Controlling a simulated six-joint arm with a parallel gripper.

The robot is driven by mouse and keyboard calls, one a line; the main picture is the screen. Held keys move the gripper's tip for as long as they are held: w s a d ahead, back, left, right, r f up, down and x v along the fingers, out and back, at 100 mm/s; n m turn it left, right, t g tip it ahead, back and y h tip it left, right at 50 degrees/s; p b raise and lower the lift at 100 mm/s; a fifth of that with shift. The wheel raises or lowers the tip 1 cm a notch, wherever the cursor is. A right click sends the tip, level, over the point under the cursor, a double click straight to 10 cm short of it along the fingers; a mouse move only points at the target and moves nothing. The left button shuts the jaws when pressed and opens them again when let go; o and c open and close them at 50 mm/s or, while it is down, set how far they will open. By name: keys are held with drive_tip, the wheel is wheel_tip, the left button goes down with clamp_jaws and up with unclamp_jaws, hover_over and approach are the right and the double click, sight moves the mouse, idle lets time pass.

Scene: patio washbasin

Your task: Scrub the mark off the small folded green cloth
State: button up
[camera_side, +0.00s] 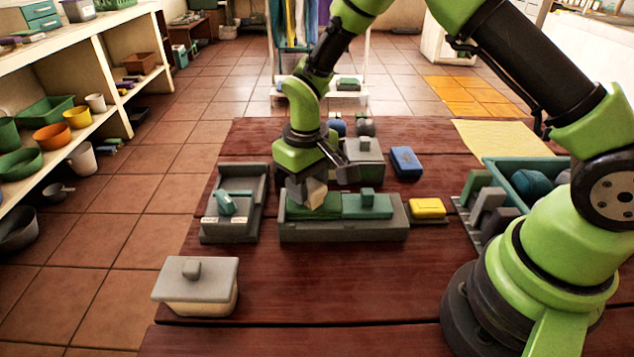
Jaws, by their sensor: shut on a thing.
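My gripper (317,181) is shut on a pale beige block (316,195), which looks like a scrubber. The block is at the left half of a long grey tray (340,233). The folded green cloth (299,212) lies in that half of the tray, directly under the block. The block seems to touch the cloth's top, but I cannot be sure of contact. The block and gripper cover part of the cloth, and I cannot make out a mark on it. A teal block with a knob (367,206) sits in the tray's right half.
A grey tray with a teal piece (230,203) stands left, and a lidded box (197,285) front left. A grey knobbed box (364,153) is behind. A yellow sponge (428,207) and blue block (406,163) are right, near a rack (487,215) and teal bin (520,168).

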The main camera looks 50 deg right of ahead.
drive_tip(key=shift+w+a, duration=0.15)
drive_tip(key=shift+r, duration=2.55)
